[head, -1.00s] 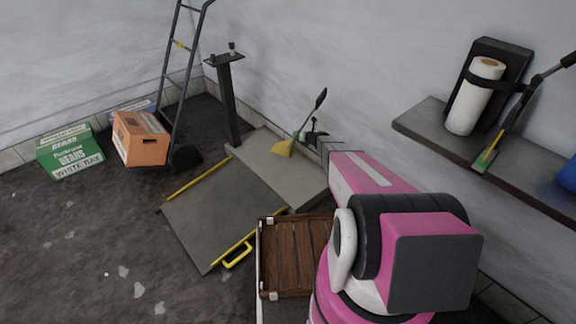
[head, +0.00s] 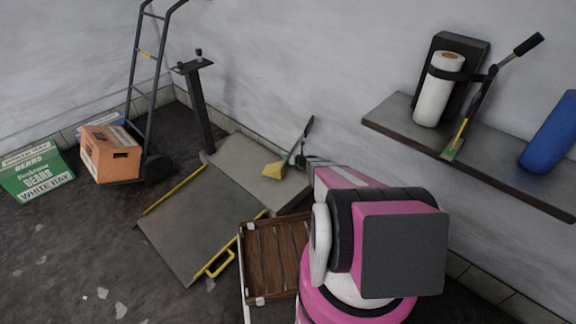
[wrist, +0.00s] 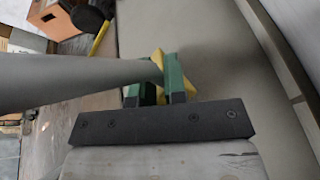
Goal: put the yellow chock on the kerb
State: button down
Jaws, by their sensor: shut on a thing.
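The yellow chock (head: 274,170) is a small wedge on a dark-tipped handle (head: 304,135) that leans up to the right. My gripper (head: 297,160) is at the chock, largely hidden behind my arm in the head view. In the wrist view, my green-fingered gripper (wrist: 153,88) is shut on the yellow chock (wrist: 160,62), and the grey handle crosses close to the camera from the left. The kerb (head: 238,158) is a pale grey raised slab along the wall. The chock appears over its right part; I cannot tell whether it touches.
A grey ramp plate (head: 195,225) with yellow edges lies in front of the kerb. A dark post (head: 199,110) and a hand truck (head: 146,90) with an orange box (head: 110,155) stand left. A wall shelf (head: 490,155) holds a paper roll and brush. A wooden crate (head: 270,255) is near my arm.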

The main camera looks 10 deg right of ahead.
jog(key=shift+s+d+f, duration=0.2)
jog(key=shift+d+f, duration=0.05)
jog(key=shift+d, duration=0.05)
jog(key=shift+f, duration=2.05)
jog(key=c, duration=1.2)
grip_release()
jog(key=shift+o, duration=0.2)
jog(key=v, duration=1.2)
